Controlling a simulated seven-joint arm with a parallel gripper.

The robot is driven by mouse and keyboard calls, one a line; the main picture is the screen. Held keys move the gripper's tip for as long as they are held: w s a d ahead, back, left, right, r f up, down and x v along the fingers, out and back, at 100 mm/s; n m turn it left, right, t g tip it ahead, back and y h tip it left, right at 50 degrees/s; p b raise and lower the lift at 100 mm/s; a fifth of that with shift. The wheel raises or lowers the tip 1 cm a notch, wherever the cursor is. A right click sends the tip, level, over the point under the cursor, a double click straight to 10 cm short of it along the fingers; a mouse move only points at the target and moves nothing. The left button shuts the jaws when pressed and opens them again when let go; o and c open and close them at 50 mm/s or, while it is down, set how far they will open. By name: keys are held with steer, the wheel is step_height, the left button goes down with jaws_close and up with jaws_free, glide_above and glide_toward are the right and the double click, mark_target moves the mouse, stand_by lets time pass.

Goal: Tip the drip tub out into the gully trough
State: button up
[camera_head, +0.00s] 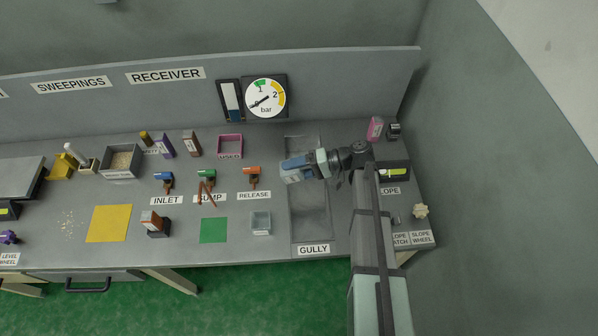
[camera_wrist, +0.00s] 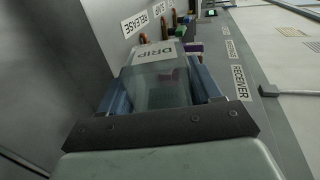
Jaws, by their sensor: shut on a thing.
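My gripper (camera_head: 292,170) reaches in from the right and is shut on the drip tub (camera_wrist: 160,85), a small translucent grey tub with a DRIP label. In the wrist view the tub sits between the blue fingers, its label at the far end. In the head view the fingers and wrist largely cover it. The gripper holds it over the back part of the gully trough (camera_head: 310,222), a long grey recess with a GULLY label at its front. The wrist view is rolled sideways. I cannot tell the tub's exact tilt or what is in it.
A clear square tub (camera_head: 260,224) stands left of the trough, beside a green mat (camera_head: 213,230). Valves with INLET, PUMP and RELEASE labels stand further left; the orange RELEASE valve (camera_head: 252,175) is closest. A pink-rimmed tray (camera_head: 230,145) and a pressure gauge (camera_head: 266,98) are behind.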

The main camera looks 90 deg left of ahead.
steer(key=shift+s+d+r, duration=0.1)
steer(key=shift+s+r, duration=0.3)
steer(key=shift+r, duration=0.3)
steer(key=shift+s+d+t+h, duration=0.2)
steer(key=shift+t+h, duration=0.1)
steer(key=shift+t, duration=0.2)
steer(key=f, duration=0.1)
steer(key=w+f+t, duration=0.1)
steer(key=shift+w+f, duration=0.3)
steer(key=shift+w+a+f+y, duration=0.15)
steer(key=shift+f+y, duration=0.1)
steer(key=shift+y, duration=0.15)
steer(key=t, duration=0.5)
steer(key=shift+s+r+t, duration=0.2)
steer(key=shift+s+t, duration=0.05)
steer(key=shift+t, duration=0.15)
steer(key=t, duration=0.4)
steer(key=shift+w+r, duration=0.15)
steer(key=shift+r, duration=0.1)
steer(key=shift+w+r+t, duration=0.15)
steer(key=shift+w+t, duration=0.05)
steer(key=shift+t, duration=1.1)
